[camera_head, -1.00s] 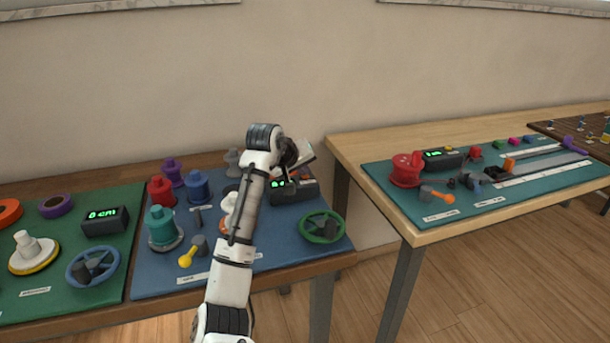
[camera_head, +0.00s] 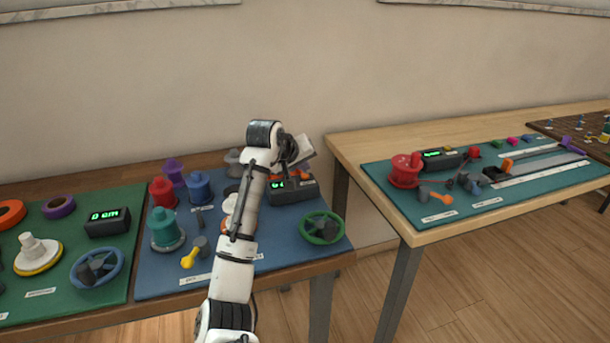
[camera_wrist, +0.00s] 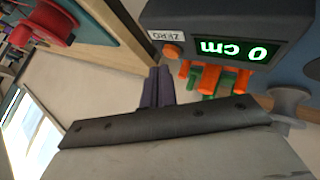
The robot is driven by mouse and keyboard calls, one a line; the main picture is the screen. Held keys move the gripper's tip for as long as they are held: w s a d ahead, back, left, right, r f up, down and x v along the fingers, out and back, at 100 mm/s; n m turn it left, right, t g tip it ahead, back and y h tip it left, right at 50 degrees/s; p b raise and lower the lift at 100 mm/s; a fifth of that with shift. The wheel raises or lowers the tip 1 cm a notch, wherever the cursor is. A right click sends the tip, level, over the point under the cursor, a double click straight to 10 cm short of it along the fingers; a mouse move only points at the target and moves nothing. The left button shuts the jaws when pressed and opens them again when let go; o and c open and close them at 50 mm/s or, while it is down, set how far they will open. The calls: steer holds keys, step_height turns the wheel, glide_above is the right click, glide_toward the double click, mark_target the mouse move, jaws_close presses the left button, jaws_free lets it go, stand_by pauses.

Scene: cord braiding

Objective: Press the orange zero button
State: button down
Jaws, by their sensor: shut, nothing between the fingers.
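The orange zero button (camera_wrist: 172,50) shows in the wrist view on the face of a dark grey counter box (camera_wrist: 225,22), beside a white ZERO label (camera_wrist: 166,36). The box's green display (camera_wrist: 232,49) appears upside down and seems to read 0 cm. My gripper (camera_wrist: 160,72) is shut and empty, its dark fingertips just below the button in the picture. I cannot tell whether they touch it. In the head view the counter box (camera_head: 293,192) stands at the back right of the blue board, partly behind my wrist, which hides the fingertips.
The blue board (camera_head: 275,255) also holds a green handwheel (camera_head: 321,228), a yellow-knobbed crank (camera_head: 190,258) and several spools, including a teal one (camera_head: 164,230). A green board (camera_head: 60,300) lies to the left. A second table (camera_head: 440,235) stands to the right across a gap.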

step_height(320, 180, up, 5)
steer(key=p, duration=0.5)
stand_by(0.5)
